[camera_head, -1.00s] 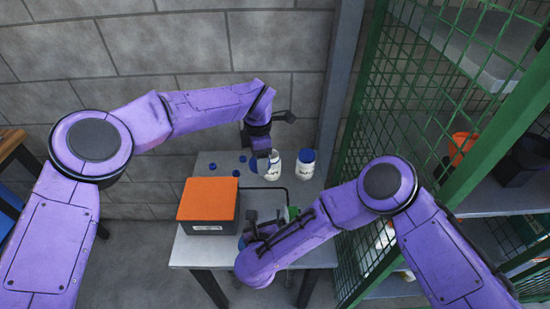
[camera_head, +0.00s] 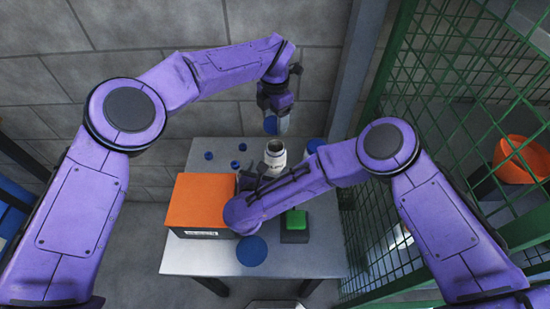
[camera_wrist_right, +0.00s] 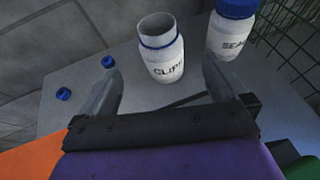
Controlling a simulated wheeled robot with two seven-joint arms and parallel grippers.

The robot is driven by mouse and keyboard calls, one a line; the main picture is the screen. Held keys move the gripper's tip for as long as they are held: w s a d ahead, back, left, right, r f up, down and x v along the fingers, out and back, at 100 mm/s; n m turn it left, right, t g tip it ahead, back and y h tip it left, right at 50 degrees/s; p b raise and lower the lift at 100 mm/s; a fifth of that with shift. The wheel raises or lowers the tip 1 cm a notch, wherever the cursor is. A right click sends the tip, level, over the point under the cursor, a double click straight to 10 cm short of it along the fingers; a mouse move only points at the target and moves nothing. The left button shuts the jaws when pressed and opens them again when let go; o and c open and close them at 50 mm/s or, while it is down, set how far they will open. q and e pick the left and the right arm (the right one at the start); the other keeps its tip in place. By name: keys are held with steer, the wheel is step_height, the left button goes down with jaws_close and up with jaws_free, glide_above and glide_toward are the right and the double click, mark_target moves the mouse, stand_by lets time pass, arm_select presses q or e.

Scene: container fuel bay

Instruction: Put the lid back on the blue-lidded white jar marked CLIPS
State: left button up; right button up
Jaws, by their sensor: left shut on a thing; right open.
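The white jar marked CLIPS (camera_head: 275,158) stands upright and uncovered on the table. In the right wrist view the jar (camera_wrist_right: 163,60) shows its open mouth, blue neck ring and label. My left gripper (camera_head: 273,120) is shut on the blue lid (camera_head: 270,126), held above the jar and apart from it. My right gripper (camera_head: 250,182) is open, close to the jar's near side and partly hidden by its own arm. In the right wrist view its fingers (camera_wrist_right: 160,85) are spread with the jar beyond them, not gripped.
A blue-lidded white jar (camera_wrist_right: 230,38), its label partly cut off, stands right of the CLIPS jar. Several small blue caps (camera_head: 208,155) lie at the left. An orange-topped box (camera_head: 198,205), a blue disc (camera_head: 251,250) and a green-topped block (camera_head: 295,222) are nearer. Green mesh (camera_head: 420,110) bounds the right.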

arm_select(q)
steer(key=shift+d+f+b, duration=0.1)
steer(key=shift+f+b, duration=0.65)
steer(key=shift+f, duration=0.2)
arm_select(e)
steer(key=shift+d+f, duration=0.1)
steer(key=shift+f, duration=0.85)
steer(key=x, duration=1.2)
steer(key=shift+r, duration=0.1)
steer(key=c, duration=1.4)
arm_select(q)
glide_above(276, 142)
steer(key=s, duration=0.2)
steer(key=shift+s+f, duration=0.15)
steer(key=shift+f, duration=2.3)
arm_select(e)
steer(key=shift+c, duration=0.2)
arm_select(q)
steer(key=shift+f, duration=0.9)
steer(key=shift+f, duration=0.6)
